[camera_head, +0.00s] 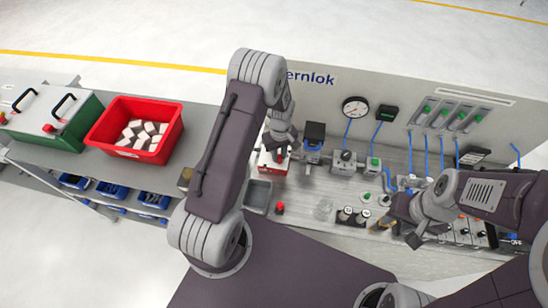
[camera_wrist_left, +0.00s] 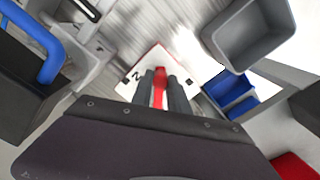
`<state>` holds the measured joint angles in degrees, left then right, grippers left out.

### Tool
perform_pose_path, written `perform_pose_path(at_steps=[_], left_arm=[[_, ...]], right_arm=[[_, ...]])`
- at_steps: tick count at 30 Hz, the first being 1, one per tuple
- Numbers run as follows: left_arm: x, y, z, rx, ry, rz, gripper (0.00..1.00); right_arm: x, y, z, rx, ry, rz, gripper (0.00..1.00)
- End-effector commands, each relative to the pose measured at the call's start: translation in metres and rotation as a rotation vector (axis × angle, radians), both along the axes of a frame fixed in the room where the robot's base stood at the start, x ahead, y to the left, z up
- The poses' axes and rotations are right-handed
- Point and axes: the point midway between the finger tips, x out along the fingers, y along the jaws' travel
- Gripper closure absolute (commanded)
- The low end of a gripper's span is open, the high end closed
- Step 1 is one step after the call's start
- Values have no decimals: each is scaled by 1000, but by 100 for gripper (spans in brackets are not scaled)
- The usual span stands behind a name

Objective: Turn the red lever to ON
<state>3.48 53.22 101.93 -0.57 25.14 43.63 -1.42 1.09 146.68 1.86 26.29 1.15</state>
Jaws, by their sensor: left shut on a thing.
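The red lever (camera_wrist_left: 160,88) shows in the left wrist view between the two dark fingers of my left gripper (camera_wrist_left: 161,84). The fingers are shut on it. It stands on a white plate (camera_wrist_left: 135,76) with dark lettering, mostly hidden by the fingers; I cannot read which position the lever is at. In the head view the lever's red and white box (camera_head: 272,162) sits on the bench, partly behind my left arm and hand. My right gripper (camera_head: 412,238) is over the right part of the bench, apart from the lever; its finger gap is too small to judge.
A red bin (camera_head: 106,128) of pale blocks and a green case (camera_head: 75,138) stand to the left. A grey tray (camera_head: 258,196) and a red button (camera_head: 280,208) are near the lever box. Gauges, valves and blue hoses line the panel at right.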

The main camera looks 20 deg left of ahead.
Motion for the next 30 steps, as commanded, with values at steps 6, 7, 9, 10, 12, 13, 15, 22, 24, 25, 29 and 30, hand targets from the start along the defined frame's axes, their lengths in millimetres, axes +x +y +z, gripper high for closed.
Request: perform_pose_path(at_steps=[6, 7, 9, 10, 12, 13, 15, 22, 24, 25, 29, 30], left_arm=[[15, -7, -1, 1, -6, 202, 100], [17, -8, -1, 0, -6, 231, 100], [22, -9, -1, 0, -6, 298, 100], [24, -10, -1, 0, -6, 326, 100], [28, -11, -1, 0, -6, 391, 100], [30, -11, -1, -1, -6, 418, 100], [34, -12, -1, -1, -5, 479, 100], [47, -12, 0, 0, -5, 655, 100], [50, -12, 0, -1, -6, 698, 100], [51, -12, 0, -1, -6, 715, 100], [55, -11, 1, 0, -5, 775, 100], [56, -11, 1, -1, -6, 789, 100]], right_arm=[[0, 0, -10, 0, 0, 0, 64], [0, 0, -11, 0, 0, 0, 64], [0, 0, -14, 0, 0, 0, 64], [0, 0, -15, 0, 0, 0, 64], [0, 0, -17, 0, 0, 0, 64], [0, 0, -18, 0, 0, 0, 64], [0, 0, -20, 0, 0, 0, 64], [0, 0, -26, 0, 0, 0, 64], [0, 0, -27, 0, 0, 0, 64], [0, 0, -28, 0, 0, 0, 64], [0, 0, -30, 0, 0, 0, 64], [0, 0, -30, 0, 0, 0, 64]])
